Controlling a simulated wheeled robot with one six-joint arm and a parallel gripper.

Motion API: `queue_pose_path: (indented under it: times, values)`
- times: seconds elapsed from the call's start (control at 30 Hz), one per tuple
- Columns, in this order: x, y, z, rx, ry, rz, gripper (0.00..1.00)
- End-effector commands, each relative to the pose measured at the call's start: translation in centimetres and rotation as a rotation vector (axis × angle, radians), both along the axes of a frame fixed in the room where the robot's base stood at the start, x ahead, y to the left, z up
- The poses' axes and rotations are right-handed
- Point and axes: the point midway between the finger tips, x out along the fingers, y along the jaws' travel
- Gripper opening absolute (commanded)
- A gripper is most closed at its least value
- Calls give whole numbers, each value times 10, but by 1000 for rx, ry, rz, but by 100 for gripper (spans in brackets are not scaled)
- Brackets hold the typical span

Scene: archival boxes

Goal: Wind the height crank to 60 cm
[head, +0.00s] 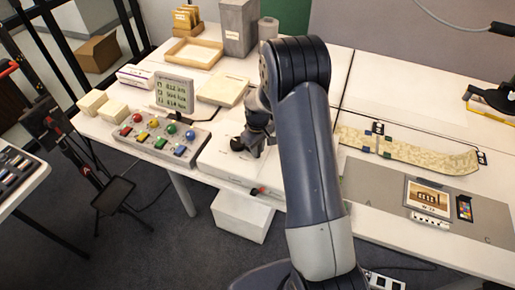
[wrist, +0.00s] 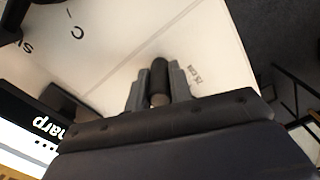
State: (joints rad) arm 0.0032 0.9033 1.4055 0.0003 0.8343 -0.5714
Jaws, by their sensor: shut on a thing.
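My gripper (wrist: 158,90) is shut on a dark cylindrical crank handle (wrist: 160,72) in the wrist view, with one finger on each side of it. The handle stands over a white surface with dark printed markings. In the head view my gripper (head: 252,143) is low over a white panel (head: 225,165) at the table's front edge. My arm and gripper hide most of the crank there.
A display (head: 174,92) with small lines of text stands behind a panel of coloured knobs (head: 160,135), left of my gripper. A wooden tray (head: 193,53) and grey box (head: 238,25) are behind. A patterned strip (head: 410,150) and framed picture (head: 427,199) lie right.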

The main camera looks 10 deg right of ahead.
Motion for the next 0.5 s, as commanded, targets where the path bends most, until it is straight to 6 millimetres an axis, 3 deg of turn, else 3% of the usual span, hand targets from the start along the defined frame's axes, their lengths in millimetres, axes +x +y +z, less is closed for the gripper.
queue_pose_path:
  times: [0.27, 0.5]
  values:
    - [6, -6, -1, 0, -5, 74, 0]
    - [19, -16, -2, -1, -7, 250, 0]
